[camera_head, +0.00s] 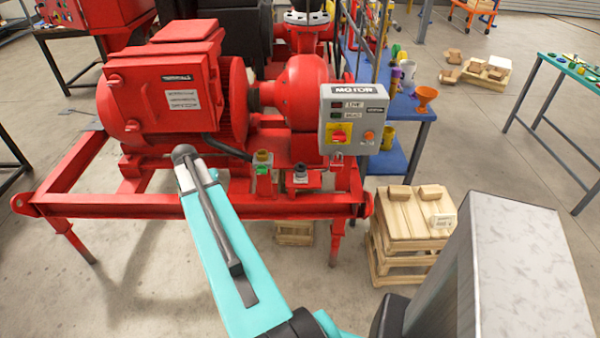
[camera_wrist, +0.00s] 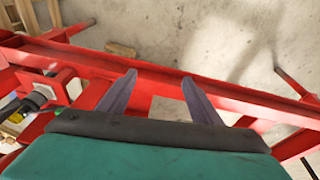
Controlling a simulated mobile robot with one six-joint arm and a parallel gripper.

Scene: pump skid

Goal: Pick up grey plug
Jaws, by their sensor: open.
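A small grey and black fitting, which looks like the grey plug (camera_head: 300,172), sits on a red bracket at the front beam of the pump skid, below the motor control box. A dark fitting (camera_wrist: 40,96) on a red bracket shows at the left edge of the wrist view; it looks like the same piece. My gripper (camera_wrist: 157,80) is open and empty, its two fingers apart above the red beam (camera_wrist: 230,97). The fitting lies to the left of the fingers, apart from them. In the head view my teal arm reaches over the beam and the fingers cannot be made out.
A brass-topped green fitting (camera_head: 263,160) stands left of the grey one. The motor control box (camera_head: 353,120) rises behind them. Stacked wooden pallets (camera_head: 405,225) stand at right. A blue bench (camera_head: 390,160) with funnels is behind.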

